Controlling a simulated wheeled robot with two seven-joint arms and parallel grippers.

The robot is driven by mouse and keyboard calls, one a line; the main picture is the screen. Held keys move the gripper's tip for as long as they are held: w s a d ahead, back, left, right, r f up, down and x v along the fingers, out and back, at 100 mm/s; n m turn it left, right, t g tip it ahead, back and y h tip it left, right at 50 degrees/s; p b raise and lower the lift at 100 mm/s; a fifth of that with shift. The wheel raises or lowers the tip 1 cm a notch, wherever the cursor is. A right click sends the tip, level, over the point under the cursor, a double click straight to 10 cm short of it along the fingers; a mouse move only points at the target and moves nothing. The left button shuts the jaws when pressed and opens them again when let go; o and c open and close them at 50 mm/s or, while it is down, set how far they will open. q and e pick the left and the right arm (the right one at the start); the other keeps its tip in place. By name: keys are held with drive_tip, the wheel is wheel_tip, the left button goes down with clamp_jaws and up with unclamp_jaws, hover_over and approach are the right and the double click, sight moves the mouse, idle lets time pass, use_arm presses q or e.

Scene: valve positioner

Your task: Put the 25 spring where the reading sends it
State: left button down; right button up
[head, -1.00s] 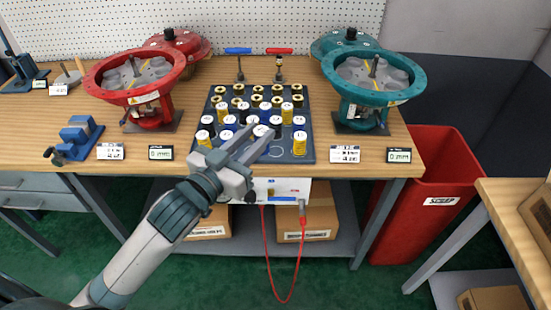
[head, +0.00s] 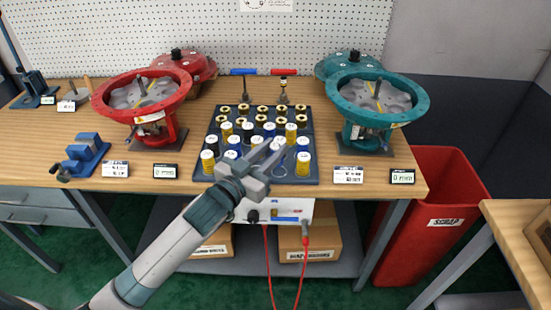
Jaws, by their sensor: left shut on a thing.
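The dark blue tray (head: 308,118) lies mid-bench. It holds brass-coloured rings in its back rows and several white-topped springs with yellow, blue or white sides in front; their numbers are too small to read. My left gripper (head: 273,154) reaches over the tray's front part, its jaws shut on a white-topped spring that they largely hide. I cannot read that spring's number. The red actuator (head: 143,95) stands open at left, the teal actuator (head: 376,98) at right. A small display (head: 165,171) sits before the red one and another (head: 402,176) before the teal one; their readings are unclear. My right gripper is out of view.
Cards (head: 348,174) lie by the displays. A blue vise (head: 86,152) stands at left. Red and teal covers stand behind the actuators. A white box (head: 290,208) with a red cable hangs at the bench front. A red scrap bin (head: 440,190) stands at right.

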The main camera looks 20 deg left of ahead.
sight(271, 154)
use_arm(q)
drive_tip(key=shift+w+f, duration=0.35)
drive_tip(key=shift+w, duration=0.25)
drive_tip(key=shift+w+f, duration=0.35)
drive_tip(key=shift+w, duration=0.25)
drive_tip(key=shift+w+f, duration=0.15)
drive_tip(key=shift+w, duration=0.1)
drive_tip(key=shift+f, duration=0.2)
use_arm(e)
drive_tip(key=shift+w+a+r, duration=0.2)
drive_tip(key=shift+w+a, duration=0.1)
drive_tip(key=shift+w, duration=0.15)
